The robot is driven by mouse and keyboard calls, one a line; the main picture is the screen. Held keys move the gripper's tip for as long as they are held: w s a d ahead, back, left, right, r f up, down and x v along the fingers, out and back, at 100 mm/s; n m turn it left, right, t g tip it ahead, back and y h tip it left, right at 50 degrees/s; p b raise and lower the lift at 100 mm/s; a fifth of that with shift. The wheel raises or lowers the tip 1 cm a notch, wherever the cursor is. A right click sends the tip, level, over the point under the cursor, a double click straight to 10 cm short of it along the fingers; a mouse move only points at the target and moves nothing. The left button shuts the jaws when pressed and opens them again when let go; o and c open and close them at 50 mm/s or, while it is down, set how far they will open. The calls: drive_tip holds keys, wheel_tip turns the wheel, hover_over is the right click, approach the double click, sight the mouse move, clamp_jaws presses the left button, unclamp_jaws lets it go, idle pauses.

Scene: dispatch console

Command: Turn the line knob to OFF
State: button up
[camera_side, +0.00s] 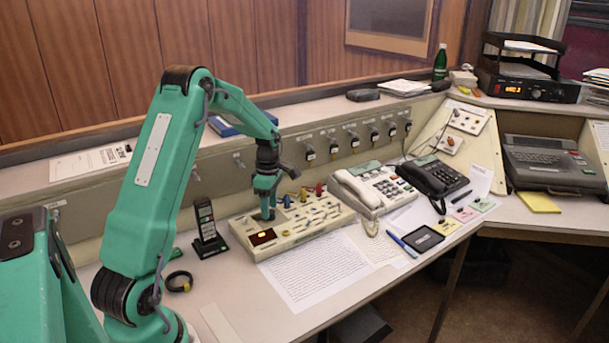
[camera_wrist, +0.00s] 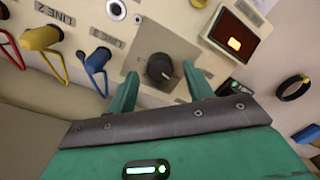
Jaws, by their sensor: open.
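The line knob (camera_wrist: 160,68) is a round black knob on a square grey plate (camera_wrist: 136,62) in the wrist view. A small pale mark shows on its lower right side. I cannot read any position label around it. My gripper (camera_wrist: 161,72) is open, with one green finger on each side of the knob. Gaps show between the fingers and the knob, and I cannot tell whether either touches it. In the side view my gripper (camera_side: 266,214) points down over the left part of the cream console panel (camera_side: 290,242), and the knob is hidden there.
A lit red-black display (camera_wrist: 232,41) sits right of the knob. Blue (camera_wrist: 96,62), yellow (camera_wrist: 40,38) and red plugs with cables stand to the left. A small handset (camera_side: 207,225) stands left of the panel, and a white telephone (camera_side: 362,190) stands to its right.

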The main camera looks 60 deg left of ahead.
sight(271, 211)
drive_tip(key=shift+w+a+r, duration=0.1)
drive_tip(key=shift+r, duration=3.1)
drive_tip(key=shift+r, duration=0.1)
drive_tip(key=shift+d+r, duration=0.15)
drive_tip(key=shift+d, duration=0.1)
drive_tip(key=s+d+r+m+t+y, duration=0.1)
drive_tip(key=s+d+r+m, duration=0.2)
drive_tip(key=d+r+m, duration=0.4)
drive_tip(key=s+d+r+m+t, duration=0.25)
drive_tip(key=d+r+m, duration=0.3)
drive_tip(key=d, duration=0.45)
drive_tip(key=s+d+m+t, duration=0.2)
drive_tip(key=s+d+m, duration=0.8)
drive_tip(key=s+m, duration=0.2)
drive_tip(key=shift+s+d+m+h, duration=0.2)
drive_tip(key=shift+d+m+h, duration=0.15)
drive_tip(key=shift+m, duration=0.6)
